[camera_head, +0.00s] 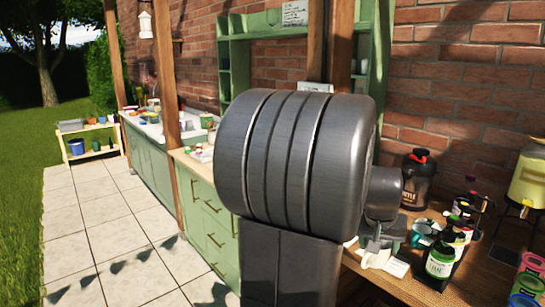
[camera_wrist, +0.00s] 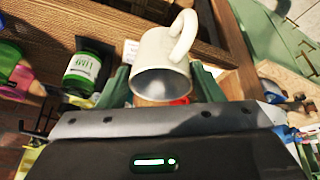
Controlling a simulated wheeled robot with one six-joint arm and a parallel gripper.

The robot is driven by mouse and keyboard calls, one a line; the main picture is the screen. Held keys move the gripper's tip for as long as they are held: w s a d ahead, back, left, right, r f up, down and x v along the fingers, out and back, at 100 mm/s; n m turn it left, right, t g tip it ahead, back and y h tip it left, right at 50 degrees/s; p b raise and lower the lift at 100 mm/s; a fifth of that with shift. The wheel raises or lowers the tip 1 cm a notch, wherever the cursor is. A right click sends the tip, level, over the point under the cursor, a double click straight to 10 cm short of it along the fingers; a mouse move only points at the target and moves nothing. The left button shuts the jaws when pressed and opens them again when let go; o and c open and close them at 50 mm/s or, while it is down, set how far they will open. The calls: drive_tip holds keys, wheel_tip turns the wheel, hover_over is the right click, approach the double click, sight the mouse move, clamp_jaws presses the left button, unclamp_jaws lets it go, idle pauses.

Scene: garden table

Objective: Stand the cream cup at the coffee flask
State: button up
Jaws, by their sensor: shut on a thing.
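The cream cup (camera_head: 374,259) is low in the head view, at the near part of the wooden table. In the wrist view the cream cup (camera_wrist: 155,50) sits between my green fingers, its handle toward the upper right. My gripper (camera_wrist: 160,84) is shut on it. In the head view my gripper (camera_head: 381,243) is partly hidden by my arm. A dark flask with a red-orange top (camera_head: 418,178), probably the coffee flask, stands upright farther back by the brick wall, apart from the cup. I cannot tell whether the cup touches the table.
A teal mug (camera_head: 422,231), a green-labelled bottle (camera_head: 440,262) and several dark bottles crowd the right of the table. A white card (camera_head: 397,268) lies near the cup. A yellow dispenser (camera_head: 528,178) stands far right. Bare wood (camera_head: 430,212) shows before the flask.

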drive_tip(key=w+a+f+n, duration=0.1)
drive_tip(key=w+a+f, duration=0.3)
drive_tip(key=a+f, duration=0.3)
drive_tip(key=w+a+f+n+y, duration=0.1)
drive_tip(key=w+a+f, duration=0.4)
drive_tip(key=a+f, duration=0.3)
drive_tip(key=w+a+f+n, duration=0.2)
drive_tip(key=w+a+f, duration=0.2)
drive_tip(key=a+f, duration=0.3)
drive_tip(key=a, duration=0.3)
drive_tip(key=shift+w+a+f+t+y, duration=0.3)
drive_tip(key=shift+a+f, duration=0.1)
drive_tip(key=shift+s, duration=0.1)
